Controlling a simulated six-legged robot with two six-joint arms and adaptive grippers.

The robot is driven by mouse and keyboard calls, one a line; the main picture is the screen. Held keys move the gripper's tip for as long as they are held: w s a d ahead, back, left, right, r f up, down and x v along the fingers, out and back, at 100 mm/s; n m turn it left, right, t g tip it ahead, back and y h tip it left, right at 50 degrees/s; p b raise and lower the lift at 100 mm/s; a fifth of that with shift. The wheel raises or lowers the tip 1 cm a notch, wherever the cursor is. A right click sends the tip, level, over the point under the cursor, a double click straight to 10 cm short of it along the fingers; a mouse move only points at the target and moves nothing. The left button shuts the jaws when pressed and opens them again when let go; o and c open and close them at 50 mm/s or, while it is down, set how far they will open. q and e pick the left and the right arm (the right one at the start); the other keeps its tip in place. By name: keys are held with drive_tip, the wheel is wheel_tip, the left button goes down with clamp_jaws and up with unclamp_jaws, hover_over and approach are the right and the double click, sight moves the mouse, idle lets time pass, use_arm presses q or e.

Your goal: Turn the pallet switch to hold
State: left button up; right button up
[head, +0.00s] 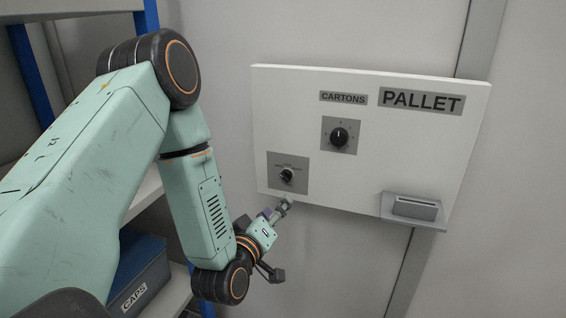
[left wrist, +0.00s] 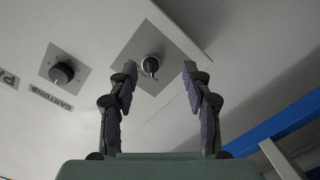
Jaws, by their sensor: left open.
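The white wall panel (head: 330,105) bears a large PALLET label (head: 421,100). A small black rotary switch (head: 287,175) sits on a grey square plate at its lower left; the print around it is too small to read. In the left wrist view the switch (left wrist: 151,66) appears between the two open fingers, nearer the left one, beyond the tips and seemingly untouched. Its pale pointer shows there. My right gripper is not in view.
A larger black dial (head: 339,137) under a CARTONS label is up and right of the switch. A grey slotted holder (head: 414,208) juts out at the panel's lower right. A blue CAPS bin (head: 140,275) stands on a shelf at left. The wall below the panel is clear.

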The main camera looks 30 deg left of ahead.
sight(283, 178)
use_arm(q)
drive_tip(key=shift+n+t+y, duration=0.4)
drive_tip(key=w+r, duration=0.1)
drive_tip(key=w, duration=0.1)
drive_tip(key=w+a+r, duration=0.1)
drive_tip(key=w, duration=0.1)
drive_tip(key=w+a+r, duration=0.1)
drive_tip(key=shift+w+a, duration=0.2)
drive_tip(key=shift+w, duration=0.2)
drive_tip(key=shift+w+a+r, duration=0.2)
drive_tip(key=shift+w+a, duration=0.05)
drive_tip(key=shift+w, duration=0.4)
drive_tip(key=shift+w+f, duration=0.2)
drive_tip(key=shift+w, duration=0.15)
drive_tip(key=shift+s+r, duration=0.15)
drive_tip(key=c, duration=0.4)
clamp_jaws()
drive_tip(key=shift+p, duration=0.3)
